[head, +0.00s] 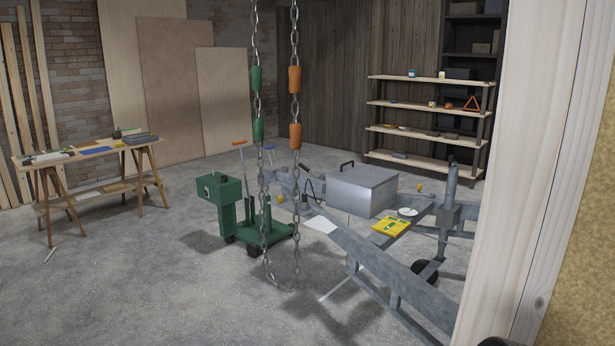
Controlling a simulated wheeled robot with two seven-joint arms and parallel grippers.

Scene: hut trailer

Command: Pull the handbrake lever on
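The grey metal trailer frame (375,262) stands on the floor at centre right, with a jockey wheel (427,272) and an upright post (447,180). A thin dark curved part (312,183) rises near the frame's far end, left of the metal box. It is too small and too far off for me to tell whether it is the handbrake lever or how it is set. Neither of my grippers shows in the head view.
Chains (296,205) with green and orange sleeves hang in front of a green wheeled machine (245,215). A wooden post (525,170) blocks the right. Left of the machine, the floor is open.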

